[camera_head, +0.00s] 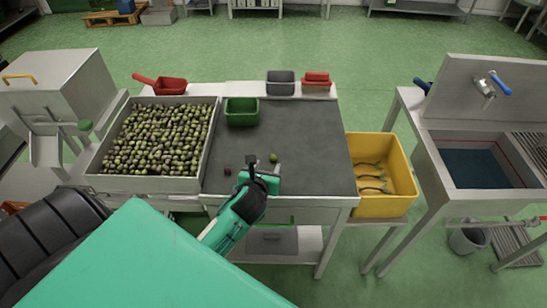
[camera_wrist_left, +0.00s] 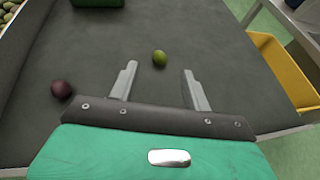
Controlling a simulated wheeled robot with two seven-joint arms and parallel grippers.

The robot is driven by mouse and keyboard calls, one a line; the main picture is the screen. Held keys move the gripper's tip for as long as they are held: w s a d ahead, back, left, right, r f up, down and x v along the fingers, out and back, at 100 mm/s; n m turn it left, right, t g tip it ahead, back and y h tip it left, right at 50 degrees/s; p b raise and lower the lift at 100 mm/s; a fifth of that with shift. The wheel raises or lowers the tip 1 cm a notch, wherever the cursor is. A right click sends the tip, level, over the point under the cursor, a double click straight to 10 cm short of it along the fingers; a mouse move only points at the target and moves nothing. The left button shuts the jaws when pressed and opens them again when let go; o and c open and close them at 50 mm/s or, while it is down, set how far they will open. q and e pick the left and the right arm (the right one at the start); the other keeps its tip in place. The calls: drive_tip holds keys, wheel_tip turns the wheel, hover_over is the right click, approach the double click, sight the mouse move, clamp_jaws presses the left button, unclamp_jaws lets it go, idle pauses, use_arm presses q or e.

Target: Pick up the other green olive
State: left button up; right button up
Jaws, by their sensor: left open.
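A green olive (camera_head: 273,158) lies on the dark grey table top (camera_head: 305,135). In the left wrist view the green olive (camera_wrist_left: 159,58) is just beyond and between the two fingertips, touching neither. A dark purple olive (camera_head: 227,170) lies to its left; it also shows in the left wrist view (camera_wrist_left: 62,89), left of the fingers. My left gripper (camera_head: 262,172) is over the table's near part, close to the green olive. In the left wrist view its fingers (camera_wrist_left: 160,70) are apart with nothing between them. My right gripper is not in view.
A tray full of olives (camera_head: 210,160) stands left of the mat. A green bin (camera_head: 241,118) is at the back left of the table top. A yellow crate (camera_head: 403,165) stands at the right. Grey (camera_head: 280,88) and red (camera_head: 317,88) bins sit behind. The table's right half is clear.

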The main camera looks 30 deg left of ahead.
sight(273, 158)
use_arm(q)
drive_tip(key=shift+f+x, duration=0.25)
drive_tip(key=shift+x, duration=1.5)
drive_tip(key=shift+f+x, duration=0.2)
drive_tip(key=shift+x, duration=1.6)
drive_tip(key=shift+s+d, duration=0.15)
clamp_jaws()
